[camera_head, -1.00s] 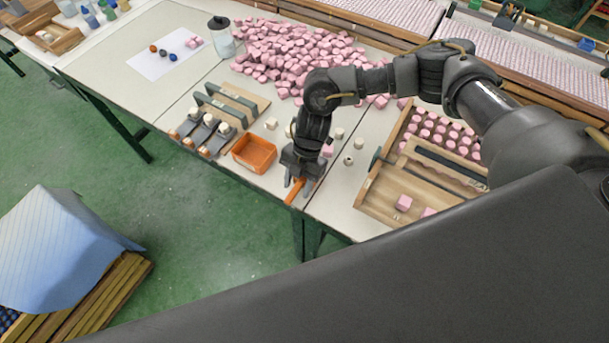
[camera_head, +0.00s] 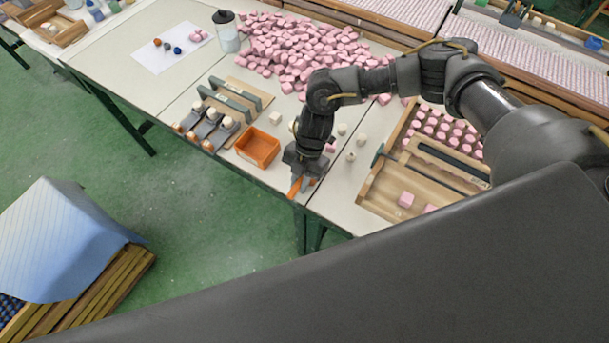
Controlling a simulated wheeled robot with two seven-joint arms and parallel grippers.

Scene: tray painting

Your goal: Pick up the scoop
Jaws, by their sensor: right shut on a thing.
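My right gripper (camera_head: 302,184) points down at the front edge of the table, just right of and in front of the orange box (camera_head: 257,147). It is shut on a narrow orange piece, taken to be the scoop (camera_head: 294,188). The orange piece shows below and between the fingers, close to the table edge. The rest of it is hidden by the gripper, and I cannot tell whether it is clear of the table. My left gripper is not in view.
Grey tools with wooden ends (camera_head: 208,128) lie left of the orange box. Pale cubes (camera_head: 275,118) stand behind the gripper. A pink pile (camera_head: 290,50) covers the back, and a wooden tray (camera_head: 375,195) stands at right. A jar (camera_head: 227,35) stands at back left.

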